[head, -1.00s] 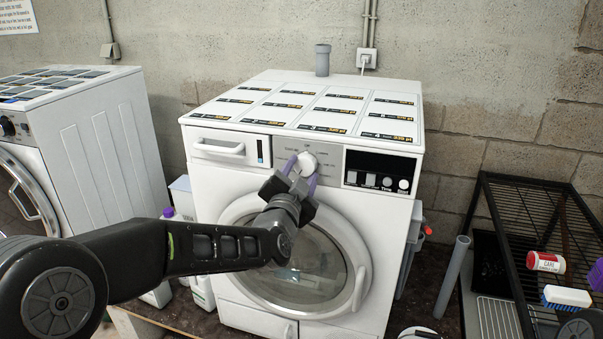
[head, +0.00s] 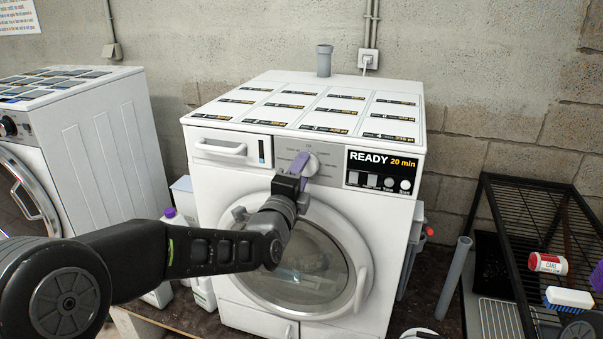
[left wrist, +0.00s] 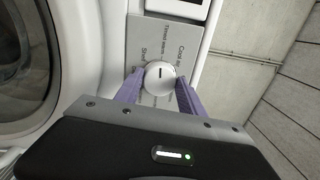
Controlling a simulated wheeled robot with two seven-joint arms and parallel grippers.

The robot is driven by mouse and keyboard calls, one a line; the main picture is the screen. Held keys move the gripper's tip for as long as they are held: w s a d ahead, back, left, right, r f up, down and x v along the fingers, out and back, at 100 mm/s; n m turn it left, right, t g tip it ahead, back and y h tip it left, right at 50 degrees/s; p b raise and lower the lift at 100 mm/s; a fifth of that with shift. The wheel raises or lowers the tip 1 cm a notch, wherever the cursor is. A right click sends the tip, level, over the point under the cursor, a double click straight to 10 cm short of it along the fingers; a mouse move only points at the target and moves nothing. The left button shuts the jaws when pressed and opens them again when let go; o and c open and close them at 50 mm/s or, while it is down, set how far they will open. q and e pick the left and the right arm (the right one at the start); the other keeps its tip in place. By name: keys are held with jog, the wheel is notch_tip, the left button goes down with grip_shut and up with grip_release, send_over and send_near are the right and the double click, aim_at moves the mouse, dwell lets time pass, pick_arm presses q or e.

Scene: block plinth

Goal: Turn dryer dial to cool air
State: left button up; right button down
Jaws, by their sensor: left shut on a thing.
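The white dryer (head: 215,180) stands in the middle of the head view. Its round white dial (head: 312,163) is on the grey upper panel, left of the black display (head: 362,160). The display reads READY 20 min. My left gripper (head: 303,166) is at the dial, its purple fingers on either side of it. In the left wrist view the dial (left wrist: 160,77) sits between the two fingers (left wrist: 158,88), shut on it. A dark pointer line shows on its face. Labels around it include "Cool air" and "Timed warm", partly hidden by the fingers.
A second white machine (head: 105,140) stands at the left. A black wire rack (head: 535,215) with a red and white can (head: 547,263) and a brush (head: 568,297) is at the right. A grey pipe (head: 453,277) leans beside the rack. Bottles stand left of the dryer.

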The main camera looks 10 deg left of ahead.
pick_arm(q)
jog(key=m, duration=0.5)
jog(key=m+h, duration=0.1)
jog(key=m, duration=0.5)
jog(key=shift+r+g, duration=0.1)
jog(key=shift+g, duration=0.2)
jog(key=o, duration=1.4)
jog(key=shift+c, duration=0.2)
jog(key=s+a, duration=0.1)
jog(key=s, duration=0.6)
jog(key=shift+s+f+b, duration=0.2)
jog(key=shift+s+b, duration=0.15)
jog(key=shift+b, duration=0.05)
